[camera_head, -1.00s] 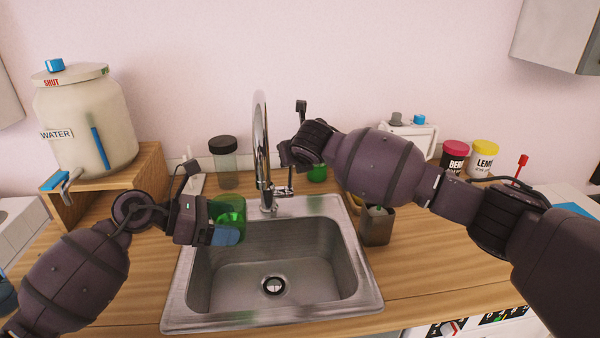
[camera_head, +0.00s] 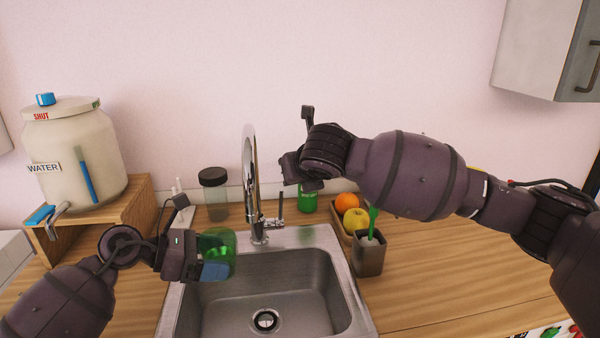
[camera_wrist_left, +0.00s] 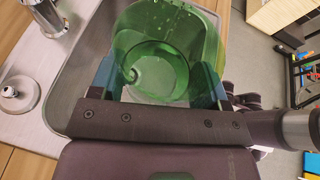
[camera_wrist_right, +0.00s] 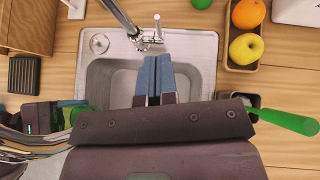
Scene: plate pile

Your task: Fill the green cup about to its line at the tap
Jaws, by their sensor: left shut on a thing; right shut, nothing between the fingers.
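The translucent green cup (camera_head: 222,252) is over the left back part of the sink (camera_head: 350,285), left of the tap (camera_head: 250,180). My left gripper (camera_head: 212,270) is shut on it, with a blue finger on each side in the left wrist view (camera_wrist_left: 160,85). I look into the cup from above; I cannot make out its line or a water level. No stream shows from the spout. The tap's lever (camera_head: 281,206) stands upright at its right. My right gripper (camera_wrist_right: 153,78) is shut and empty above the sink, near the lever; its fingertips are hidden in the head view.
A water dispenser (camera_head: 75,155) stands on a wooden stand at left. A dark-lidded jar (camera_head: 214,195) and a green bottle (camera_head: 308,199) are behind the sink. A fruit tray with an orange (camera_head: 347,202) and a holder with a green-handled brush (camera_head: 369,257) stand right.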

